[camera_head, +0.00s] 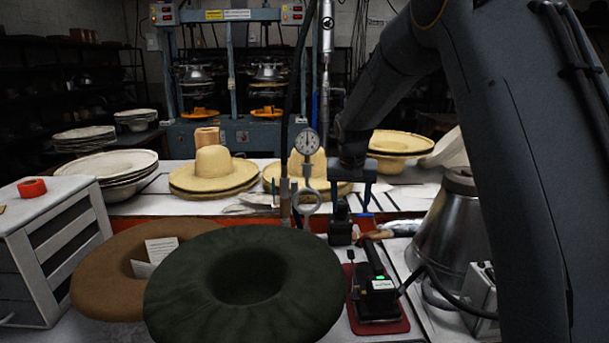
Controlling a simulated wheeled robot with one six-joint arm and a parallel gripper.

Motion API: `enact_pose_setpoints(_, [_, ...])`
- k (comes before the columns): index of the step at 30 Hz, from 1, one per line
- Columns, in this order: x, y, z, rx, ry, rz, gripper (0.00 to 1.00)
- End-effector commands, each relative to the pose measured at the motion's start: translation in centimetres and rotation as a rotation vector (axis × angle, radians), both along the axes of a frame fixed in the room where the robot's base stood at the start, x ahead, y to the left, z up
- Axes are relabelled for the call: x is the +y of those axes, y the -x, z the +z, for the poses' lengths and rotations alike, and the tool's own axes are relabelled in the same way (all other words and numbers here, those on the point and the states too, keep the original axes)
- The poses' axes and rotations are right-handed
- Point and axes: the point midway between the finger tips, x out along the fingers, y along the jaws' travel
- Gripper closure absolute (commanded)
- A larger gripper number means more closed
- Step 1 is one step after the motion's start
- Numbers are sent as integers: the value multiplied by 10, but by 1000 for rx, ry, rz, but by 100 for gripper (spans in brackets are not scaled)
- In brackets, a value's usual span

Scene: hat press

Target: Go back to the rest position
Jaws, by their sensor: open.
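My gripper (351,203) hangs from my dark arm, right of the middle, with its fingers pointing down. Its two fingers stand apart, and I see nothing held between them. It is above and behind a black hand-held tool with a green light (382,284), which sits on a red mat (392,326). A small black object (341,233) shows just below the left finger; I cannot tell whether they touch. My arm covers much of the right side.
A dark green hat (190,290) and a brown hat (100,268) lie in front. Straw hats (212,170) stand behind, beside a dial gauge (307,141). A metal vessel (452,235) stands at right, a grey drawer unit (62,240) at left. Blue presses (235,130) are at the back.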

Motion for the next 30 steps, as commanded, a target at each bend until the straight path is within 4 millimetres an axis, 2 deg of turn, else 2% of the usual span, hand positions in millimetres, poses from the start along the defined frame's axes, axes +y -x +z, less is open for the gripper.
enact_pose_setpoints(1, [-5,30,-3,23,-1,16,41])
enact_pose_setpoints(5, [-16,105,-17,79,-8,68,41])
enact_pose_setpoints(12, [-28,254,-47,175,-26,153,41])
enact_pose_setpoints(16, [-31,318,-61,212,-34,187,41])
enact_pose_setpoints(18, [-32,342,-66,226,-38,198,41])
enact_pose_setpoints(21, [-33,363,-71,238,-41,208,41])
enact_pose_setpoints(24, [-33,370,-73,242,-41,213,41])
enact_pose_setpoints(30, [-33,370,-73,243,-41,213,41])
